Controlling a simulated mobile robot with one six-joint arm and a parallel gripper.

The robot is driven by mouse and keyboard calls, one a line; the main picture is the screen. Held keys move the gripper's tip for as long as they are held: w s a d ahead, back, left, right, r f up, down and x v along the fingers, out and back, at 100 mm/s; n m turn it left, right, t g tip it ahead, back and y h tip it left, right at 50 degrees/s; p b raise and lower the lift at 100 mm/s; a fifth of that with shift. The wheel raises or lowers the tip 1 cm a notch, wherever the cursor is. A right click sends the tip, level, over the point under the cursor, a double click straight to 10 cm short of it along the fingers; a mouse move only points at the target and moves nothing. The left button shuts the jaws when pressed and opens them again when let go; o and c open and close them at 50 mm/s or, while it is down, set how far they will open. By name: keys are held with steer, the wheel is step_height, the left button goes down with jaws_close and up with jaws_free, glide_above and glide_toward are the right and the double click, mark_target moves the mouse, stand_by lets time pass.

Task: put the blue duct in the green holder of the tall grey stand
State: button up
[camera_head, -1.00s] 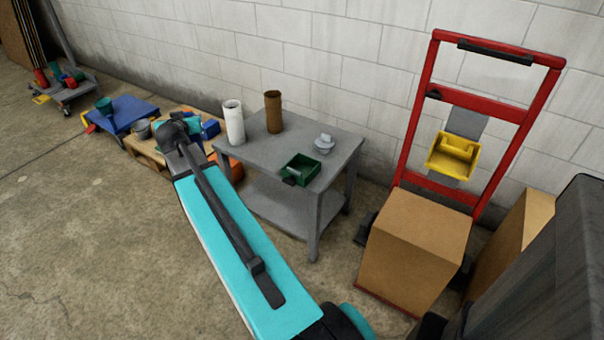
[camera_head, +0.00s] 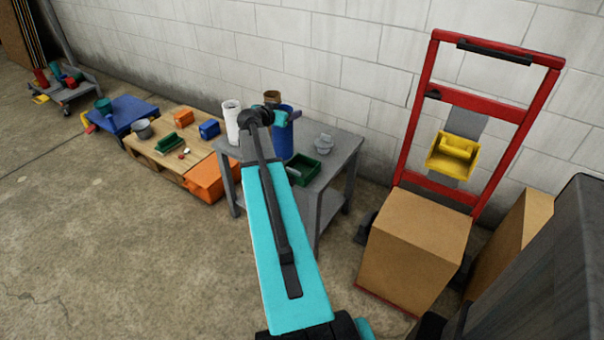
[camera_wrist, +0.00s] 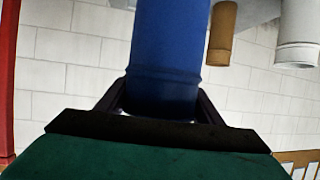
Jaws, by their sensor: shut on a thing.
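The blue duct (camera_head: 284,140) is upright over the grey stand (camera_head: 346,152), between the white and brown ducts and the green holder. I cannot tell whether its lower end touches the stand's top. My gripper (camera_head: 281,117) is at the duct's upper part, partly hidden by my arm. The wrist view shows the two dark fingers shut on the blue duct (camera_wrist: 167,50). The green holder (camera_head: 308,165) is an open box on the stand's top, just in front and right of the duct. My arm hides its left edge.
A red hand truck (camera_head: 420,95) with a yellow bin (camera_head: 453,155) and a cardboard box (camera_head: 415,245) is at right. A wooden pallet (camera_head: 150,155) is at left.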

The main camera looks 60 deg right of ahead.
steer(key=s+d+m+g, duration=0.1)
steer(key=s+d, duration=0.4)
steer(key=s, duration=0.1)
steer(key=shift+f+m+g, duration=0.3)
steer(key=shift+f+g, duration=0.1)
step_height(320, 180, down, 6)
stand_by(0.4)
steer(key=shift+f, duration=0.15)
steer(key=shift+f+p, duration=0.4)
steer(key=shift+f, duration=1.45)
steer(key=shift+w+f+b, duration=0.1)
steer(key=shift+f+b, duration=0.05)
steer(key=shift+b, duration=0.15)
steer(key=o, duration=1.7)
steer(key=shift+c, duration=0.2)
steer(key=shift+r+p, duration=0.25)
steer(key=shift+p, duration=0.15)
